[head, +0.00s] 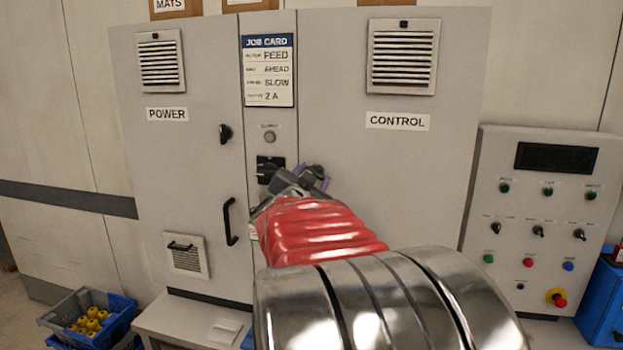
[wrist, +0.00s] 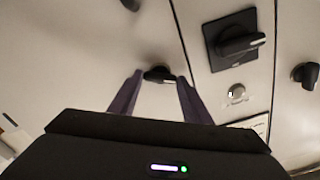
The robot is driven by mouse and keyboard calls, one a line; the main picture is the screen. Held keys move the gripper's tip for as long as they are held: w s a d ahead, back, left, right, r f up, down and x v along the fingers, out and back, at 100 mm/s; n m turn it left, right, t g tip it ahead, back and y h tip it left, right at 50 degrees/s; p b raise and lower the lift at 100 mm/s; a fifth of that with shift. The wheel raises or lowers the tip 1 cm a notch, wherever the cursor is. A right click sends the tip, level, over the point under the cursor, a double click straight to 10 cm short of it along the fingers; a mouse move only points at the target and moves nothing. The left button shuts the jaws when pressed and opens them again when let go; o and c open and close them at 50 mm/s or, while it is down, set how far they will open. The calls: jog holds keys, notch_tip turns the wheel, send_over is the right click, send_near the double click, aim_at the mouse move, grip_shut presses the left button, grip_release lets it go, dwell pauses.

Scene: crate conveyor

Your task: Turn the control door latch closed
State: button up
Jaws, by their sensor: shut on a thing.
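The control door (head: 400,160) is the right-hand grey cabinet door, labelled CONTROL, and it looks shut. Its small black latch (wrist: 158,74) sits between my two purple fingertips in the wrist view. My gripper (wrist: 157,77) is shut on this latch, one finger at each end of it. In the head view my gripper (head: 318,180) is at the left edge of the control door, and my arm and fingers hide most of the latch. In the wrist view the latch lies about level across the picture; its exact turn is hard to tell.
A black rotary switch (head: 268,167) and a lamp (head: 270,137) sit on the strip just left of the latch. The power door (head: 185,200) has its own black latch (head: 225,134) and handle (head: 230,222). A control panel (head: 540,210) stands at right.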

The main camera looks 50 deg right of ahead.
jog(key=m, duration=0.6)
jog(key=shift+s+d+f+m, duration=0.1)
jog(key=shift+s+d+m, duration=0.1)
jog(key=shift+s+m, duration=0.1)
jog(key=m, duration=0.5)
jog(key=shift+f+m, duration=0.2)
jog(key=shift+m, duration=0.1)
jog(key=o, duration=1.1)
jog(key=shift+w+r, duration=0.1)
jog(key=shift+a, duration=0.1)
jog(key=shift+a, duration=0.1)
jog(key=shift+s+a, duration=0.2)
jog(key=shift+a, duration=0.4)
jog(key=v, duration=1.2)
jog(key=shift+s+a, duration=0.1)
jog(key=shift+s, duration=0.05)
